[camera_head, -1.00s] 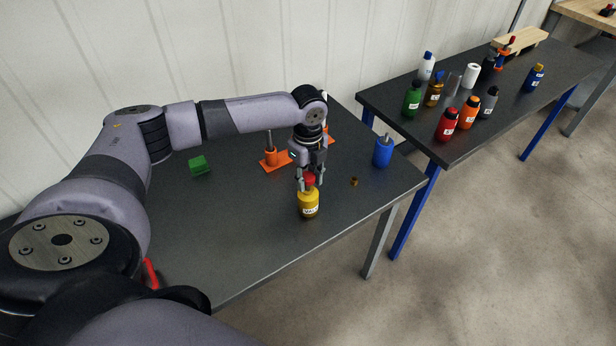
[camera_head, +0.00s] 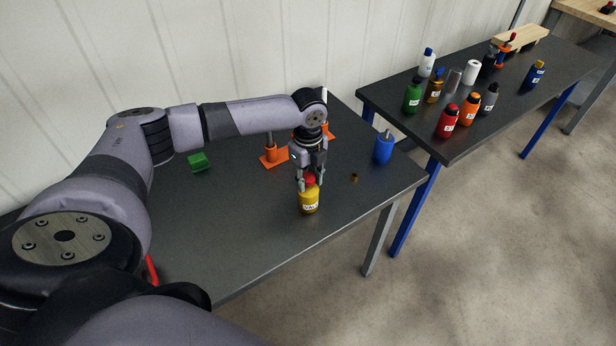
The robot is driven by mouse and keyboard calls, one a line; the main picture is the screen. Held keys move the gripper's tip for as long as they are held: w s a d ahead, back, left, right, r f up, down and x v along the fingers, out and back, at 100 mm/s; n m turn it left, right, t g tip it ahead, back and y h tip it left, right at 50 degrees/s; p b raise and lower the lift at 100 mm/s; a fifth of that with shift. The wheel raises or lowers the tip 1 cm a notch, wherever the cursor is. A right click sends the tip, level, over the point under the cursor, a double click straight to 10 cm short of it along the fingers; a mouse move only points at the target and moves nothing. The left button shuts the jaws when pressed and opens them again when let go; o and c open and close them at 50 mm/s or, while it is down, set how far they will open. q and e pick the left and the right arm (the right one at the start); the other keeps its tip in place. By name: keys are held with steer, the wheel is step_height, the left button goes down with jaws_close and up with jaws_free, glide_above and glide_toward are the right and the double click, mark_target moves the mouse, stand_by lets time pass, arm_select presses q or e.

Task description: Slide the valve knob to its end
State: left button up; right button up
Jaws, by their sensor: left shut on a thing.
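A yellow bottle (camera_head: 309,201) with a white label and a red cap-like knob (camera_head: 310,181) on top stands upright near the front right of the near table. My left gripper (camera_head: 309,182) points down from above, with its fingers shut around the red knob. The fingers partly hide the knob. I cannot make out a separate valve or a slide track. My right gripper is not in view.
On the near dark table (camera_head: 250,230) are a green block (camera_head: 199,163), an orange stand (camera_head: 272,155), a blue container (camera_head: 383,149) and a small brass ring (camera_head: 354,177). A second table (camera_head: 500,125) holds several bottles. The near table's front is clear.

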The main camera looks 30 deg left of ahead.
arm_select(q)
steer(key=shift+s+f, duration=0.2)
steer(key=shift+f, duration=0.05)
steer(key=o, duration=1.2)
steer(key=shift+f, duration=0.1)
steer(key=shift+w, duration=0.1)
